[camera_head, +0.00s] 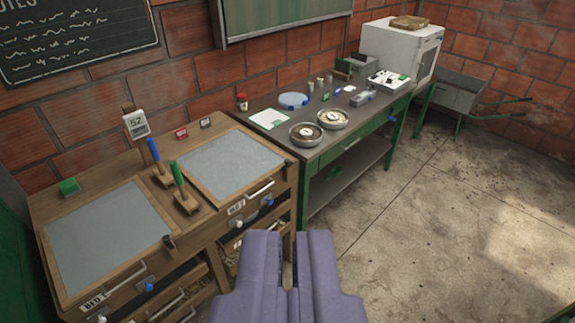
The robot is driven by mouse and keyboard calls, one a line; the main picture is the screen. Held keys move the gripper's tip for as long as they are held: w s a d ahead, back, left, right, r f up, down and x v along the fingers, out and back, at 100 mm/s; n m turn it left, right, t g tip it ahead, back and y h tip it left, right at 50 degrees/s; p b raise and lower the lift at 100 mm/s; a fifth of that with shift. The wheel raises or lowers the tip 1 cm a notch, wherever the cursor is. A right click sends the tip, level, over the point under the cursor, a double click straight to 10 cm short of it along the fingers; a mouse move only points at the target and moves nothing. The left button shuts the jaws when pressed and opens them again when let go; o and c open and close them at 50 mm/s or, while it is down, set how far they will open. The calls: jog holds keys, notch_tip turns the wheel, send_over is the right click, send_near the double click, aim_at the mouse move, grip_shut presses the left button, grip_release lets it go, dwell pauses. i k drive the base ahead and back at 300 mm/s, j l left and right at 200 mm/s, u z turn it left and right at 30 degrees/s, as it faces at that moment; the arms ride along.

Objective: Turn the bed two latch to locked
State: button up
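The wooden bed two cabinet (262,171), with a grey panel on top, stands left of centre. Its front has a small label (236,207), a metal handle (259,189), a blue knob (267,200) and a white knob (238,224). A small dark fitting (288,163) sits at its right top edge. I cannot tell which fitting is the latch, or its setting. My purple gripper (292,236) is at the bottom centre, in front of and apart from the cabinet. A narrow empty gap shows between its fingers.
The similar bed one cabinet (62,286) adjoins at left. Blue and green upright handles (179,173) stand between the panels. A green-framed table (312,153) with dishes stands behind, with a wheelbarrow (459,93) beyond. The concrete floor (440,215) at right is clear.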

aim_at(288, 162)
jog(key=i+j, duration=0.1)
jog(key=i, duration=0.4)
jog(key=i+j+z, duration=0.1)
jog(key=i, duration=0.45)
jog(key=i+j+z, duration=0.1)
jog(key=i, duration=0.4)
jog(key=i+j, duration=0.25)
jog(key=i, duration=0.3)
jog(key=i+j+z, duration=0.1)
jog(key=i, duration=0.4)
jog(key=j, duration=0.1)
